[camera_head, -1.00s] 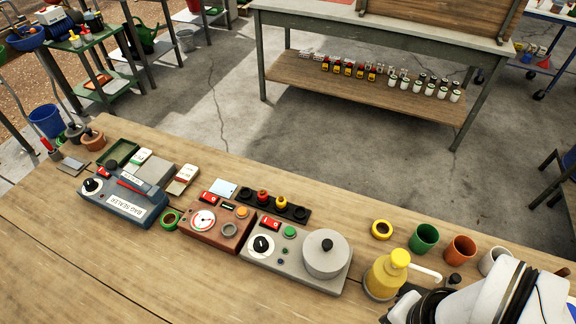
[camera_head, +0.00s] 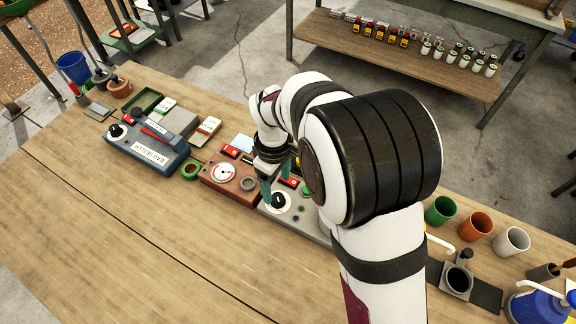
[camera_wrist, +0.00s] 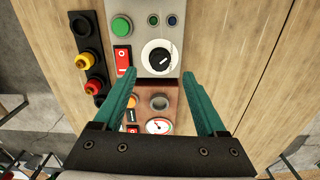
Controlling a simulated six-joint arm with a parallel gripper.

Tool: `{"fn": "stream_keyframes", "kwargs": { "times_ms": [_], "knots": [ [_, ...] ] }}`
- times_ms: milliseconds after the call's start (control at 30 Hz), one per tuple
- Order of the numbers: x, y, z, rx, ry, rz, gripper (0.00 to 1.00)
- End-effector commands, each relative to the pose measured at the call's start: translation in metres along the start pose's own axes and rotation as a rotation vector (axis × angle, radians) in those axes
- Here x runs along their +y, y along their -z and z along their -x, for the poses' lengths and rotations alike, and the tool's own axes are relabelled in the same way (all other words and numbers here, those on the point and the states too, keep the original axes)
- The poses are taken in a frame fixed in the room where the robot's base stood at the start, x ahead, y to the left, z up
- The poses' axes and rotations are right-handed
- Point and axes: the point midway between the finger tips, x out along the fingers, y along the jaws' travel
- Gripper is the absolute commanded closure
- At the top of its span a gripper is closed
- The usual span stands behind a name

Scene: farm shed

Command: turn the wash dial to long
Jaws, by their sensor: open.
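The wash dial is most likely the black knob with a white pointer line on a white round plate (camera_wrist: 159,57) in the wrist view. It sits on the grey unit (camera_wrist: 146,15), and shows in the head view (camera_head: 278,200) too. My gripper (camera_wrist: 159,75) is open and empty, its teal fingers spread to the left and right of the knob's near side in the wrist view. In the head view my gripper (camera_head: 273,188) is over the grey unit, right beside the dial. I cannot tell whether the fingers touch it. The dial's markings are too small to read.
The grey unit also has a green button (camera_wrist: 121,26) and a red switch (camera_wrist: 122,60). A brown unit with a gauge (camera_head: 222,172) stands beside it. A blue bag sealer (camera_head: 147,145) is further left. The front bench top is clear. My arm hides the grey unit's right side.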

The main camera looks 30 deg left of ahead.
Motion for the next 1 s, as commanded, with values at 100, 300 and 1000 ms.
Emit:
{"fn": "stream_keyframes", "kwargs": {
  "times_ms": [100,300,1000],
  "knots": [
    [-0.001,-0.001,-0.028,-0.003,0.003,-0.001,0.26],
    [0.000,0.000,-0.051,0.000,0.001,-0.003,0.26],
    [0.000,0.000,-0.054,0.001,0.001,-0.004,0.94]
  ]
}}
